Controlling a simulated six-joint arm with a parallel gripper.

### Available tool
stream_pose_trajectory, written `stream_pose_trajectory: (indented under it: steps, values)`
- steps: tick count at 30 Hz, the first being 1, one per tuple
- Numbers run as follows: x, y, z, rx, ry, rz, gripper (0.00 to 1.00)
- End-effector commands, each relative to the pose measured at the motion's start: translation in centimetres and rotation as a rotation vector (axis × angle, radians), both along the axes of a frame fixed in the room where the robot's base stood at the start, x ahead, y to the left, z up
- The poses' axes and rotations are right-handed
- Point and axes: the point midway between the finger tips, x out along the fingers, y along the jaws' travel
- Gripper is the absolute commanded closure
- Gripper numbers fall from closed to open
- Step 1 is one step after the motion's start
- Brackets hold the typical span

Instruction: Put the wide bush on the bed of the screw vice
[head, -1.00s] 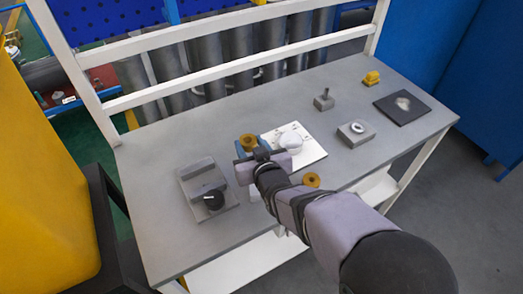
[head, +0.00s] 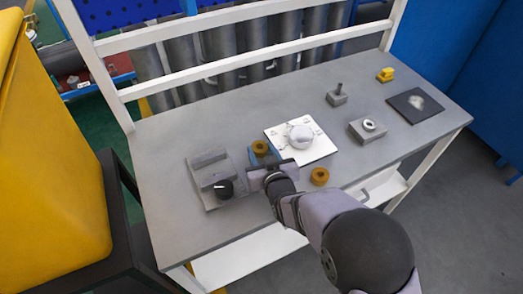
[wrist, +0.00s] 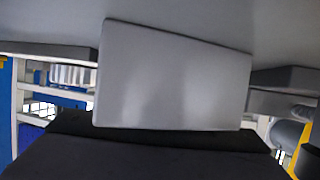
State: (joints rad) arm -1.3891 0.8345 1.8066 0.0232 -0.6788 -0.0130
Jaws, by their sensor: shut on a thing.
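The screw vice (head: 207,160) is a grey block with a step and a black knob, at the left of the bench in the head view. My gripper (head: 264,162) is just right of it, low over the bench, and is shut. An amber ring, apparently the wide bush (head: 261,147), shows at its far end beside blue parts; the grip itself is mostly hidden. A similar amber ring (head: 320,176) lies on the bench to the right of my gripper. The wrist view shows a pale grey block face and dark gripper parts, but no ring.
A white plate (head: 323,149) with a pale round knob (head: 300,136) is just behind and right of my gripper. Further right are a grey block with a ring (head: 368,127), a block with a pin (head: 337,97), a yellow piece (head: 386,74) and a dark pad (head: 415,105).

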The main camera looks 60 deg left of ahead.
Motion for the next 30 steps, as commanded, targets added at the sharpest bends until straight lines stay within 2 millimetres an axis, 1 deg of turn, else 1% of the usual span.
stream_pose_trajectory:
  steps: [2, 7, 8, 9, 17, 22, 26, 30]
  values:
    - [0.0, 0.1, 0.2, 0.004, -0.001, 0.0, 0.92]
    - [0.0, 0.1, -0.3, 0.004, -0.001, 0.0, 0.92]
    - [0.0, 0.0, -0.3, 0.0, 0.0, 0.0, 0.57]
    - [0.0, 0.0, -0.3, 0.0, 0.0, 0.0, 0.54]
    - [0.0, 0.0, -0.3, 0.0, 0.0, 0.0, 0.54]
    - [0.0, 0.0, 0.2, 0.0, 0.0, 0.0, 0.54]
    - [-0.2, -0.9, 0.4, 0.0, 0.0, 0.0, 0.54]
    - [-0.5, -2.5, 1.0, 0.0, 0.0, 0.0, 0.54]
